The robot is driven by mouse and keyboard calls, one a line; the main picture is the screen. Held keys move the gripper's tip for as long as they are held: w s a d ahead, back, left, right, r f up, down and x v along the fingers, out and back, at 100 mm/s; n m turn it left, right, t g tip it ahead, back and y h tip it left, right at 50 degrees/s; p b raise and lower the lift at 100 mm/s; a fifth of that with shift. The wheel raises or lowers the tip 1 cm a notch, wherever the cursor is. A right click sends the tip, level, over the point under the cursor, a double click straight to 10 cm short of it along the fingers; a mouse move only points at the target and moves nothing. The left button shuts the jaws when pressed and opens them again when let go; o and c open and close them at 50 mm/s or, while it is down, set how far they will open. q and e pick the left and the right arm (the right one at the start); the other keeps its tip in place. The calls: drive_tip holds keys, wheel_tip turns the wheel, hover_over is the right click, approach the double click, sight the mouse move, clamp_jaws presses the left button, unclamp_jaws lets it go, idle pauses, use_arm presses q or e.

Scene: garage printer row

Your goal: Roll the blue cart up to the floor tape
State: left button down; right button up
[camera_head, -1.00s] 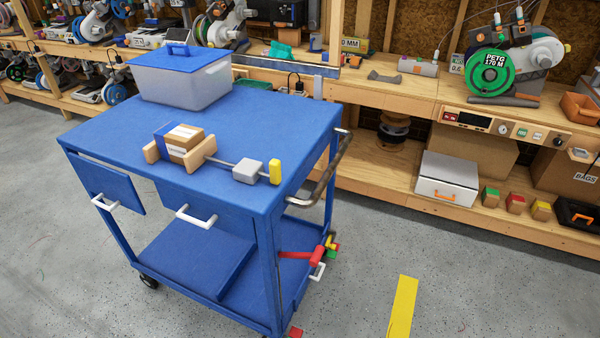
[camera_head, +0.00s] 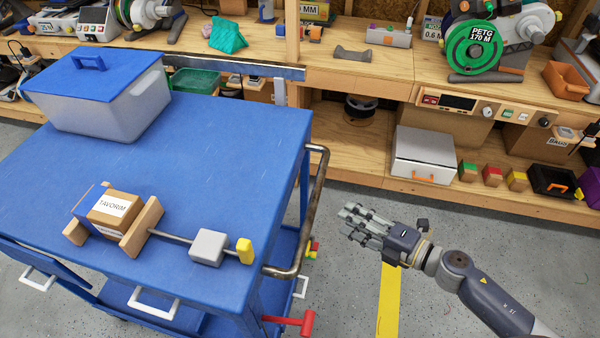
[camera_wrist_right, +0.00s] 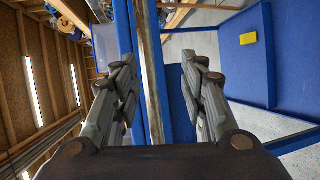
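The blue cart (camera_head: 235,145) stands at the left of the head view, with a bent metal push handle (camera_head: 318,200) on its right side. The yellow floor tape (camera_head: 388,300) lies on the floor to the right of the cart, with clear floor between them. My right gripper (camera_head: 348,222) is open and empty, just right of the handle and apart from it. In the right wrist view, the handle bar (camera_wrist_right: 150,70) shows between the spread fingers of the right gripper (camera_wrist_right: 160,80), ahead of them. My left gripper is in neither view.
On the cart top are a grey bin with a blue lid (camera_head: 100,100), a small box in a wooden clamp (camera_head: 115,212) and a rod with a grey block (camera_head: 208,246). A red lever (camera_head: 300,322) sticks out low on the cart. A wooden workbench (camera_head: 360,65) runs along the back.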

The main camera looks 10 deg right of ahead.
sight(317, 202)
drive_tip(key=shift+n+y, duration=0.4)
drive_tip(key=shift+n, duration=0.2)
drive_tip(key=a, duration=0.1)
drive_tip(key=w+a+r+p, duration=0.1)
drive_tip(key=w+a, duration=0.1)
drive_tip(key=shift+a+r, duration=0.35)
drive_tip(key=x, duration=0.2)
drive_tip(key=p+x, duration=0.1)
drive_tip(key=x, duration=0.3)
drive_tip(key=shift+f, duration=0.3)
drive_tip(key=shift+w+a+f, duration=0.15)
drive_tip(key=shift+w+a, duration=0.15)
drive_tip(key=shift+w, duration=0.05)
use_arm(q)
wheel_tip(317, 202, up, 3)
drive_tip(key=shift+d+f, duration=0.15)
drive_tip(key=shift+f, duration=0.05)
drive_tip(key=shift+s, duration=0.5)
use_arm(e)
clamp_jaws()
